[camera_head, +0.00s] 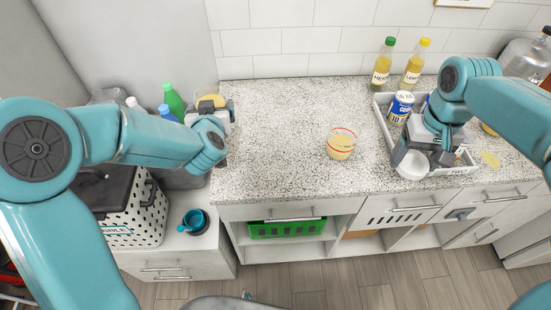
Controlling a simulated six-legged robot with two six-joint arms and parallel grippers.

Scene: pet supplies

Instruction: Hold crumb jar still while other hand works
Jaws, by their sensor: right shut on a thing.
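My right gripper (413,160) is at the front edge of a white tray (447,171) on the right of the speckled counter. It is shut on a white rounded container (413,170), partly covered by its fingers. My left gripper (220,114) is at the counter's left end, beside a clear jar with yellowish contents (211,99); its fingers are too hidden to tell open from shut. A clear glass with a red rim and pale yellow contents (341,145) stands alone mid-counter, touched by neither gripper. I cannot tell which container is the crumb jar.
A blue and white can (400,106) stands in the tray. Two oil-like bottles (383,62) (415,63) stand behind it. Green (174,101) and blue-capped bottles are at the left. A dotted bin (135,212) and blue cup (194,220) are lower left. The middle counter is mostly clear.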

